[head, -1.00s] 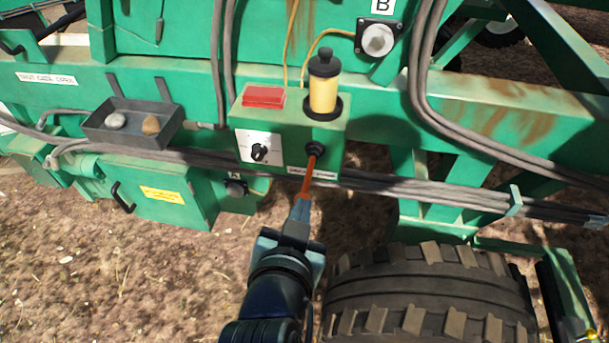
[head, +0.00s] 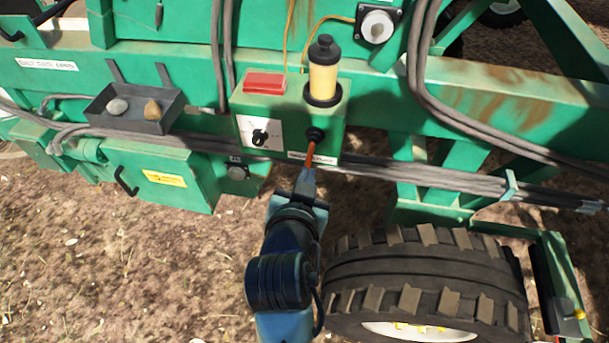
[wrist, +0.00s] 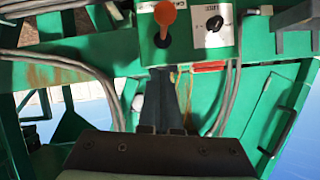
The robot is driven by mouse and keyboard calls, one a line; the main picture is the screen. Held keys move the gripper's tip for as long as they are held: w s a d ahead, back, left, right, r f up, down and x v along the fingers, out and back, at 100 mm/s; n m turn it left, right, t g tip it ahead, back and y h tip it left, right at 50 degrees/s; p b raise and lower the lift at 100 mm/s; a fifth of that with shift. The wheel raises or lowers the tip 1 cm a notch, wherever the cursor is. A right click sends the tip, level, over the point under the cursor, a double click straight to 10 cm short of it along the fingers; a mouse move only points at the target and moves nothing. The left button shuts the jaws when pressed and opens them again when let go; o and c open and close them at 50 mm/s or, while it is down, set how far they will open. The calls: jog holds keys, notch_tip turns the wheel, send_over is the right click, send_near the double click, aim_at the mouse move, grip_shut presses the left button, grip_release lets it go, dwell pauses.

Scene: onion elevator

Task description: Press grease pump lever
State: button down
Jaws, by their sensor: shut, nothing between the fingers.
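The grease pump lever (head: 311,148) is an orange-red handle. It sticks out from a dark round boot on the front of the green pump box (head: 332,125), below the yellow grease reservoir (head: 322,80). My gripper (head: 306,174) is shut and empty, with its tips at the lever's outer end. In the head view the gripper overlaps that end, so contact cannot be told. In the wrist view the lever's orange end (wrist: 166,15) shows beyond the tips of my shut gripper (wrist: 163,72).
A red cover (head: 264,82) and a dial (head: 260,137) are beside the lever on the box. A grey tray (head: 100,122) with stones hangs at the left. Grey cables (head: 420,176) run just below the box. A large tyre (head: 425,275) stands close right of my arm.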

jog(key=w+f+p, duration=0.2)
jog(key=w+f, duration=0.1)
jog(key=f, duration=0.2)
jog(key=shift+w+f, duration=0.15)
jog(key=shift+f, duration=0.15)
jog(key=shift+a, duration=0.1)
jog(key=shift+f, duration=0.2)
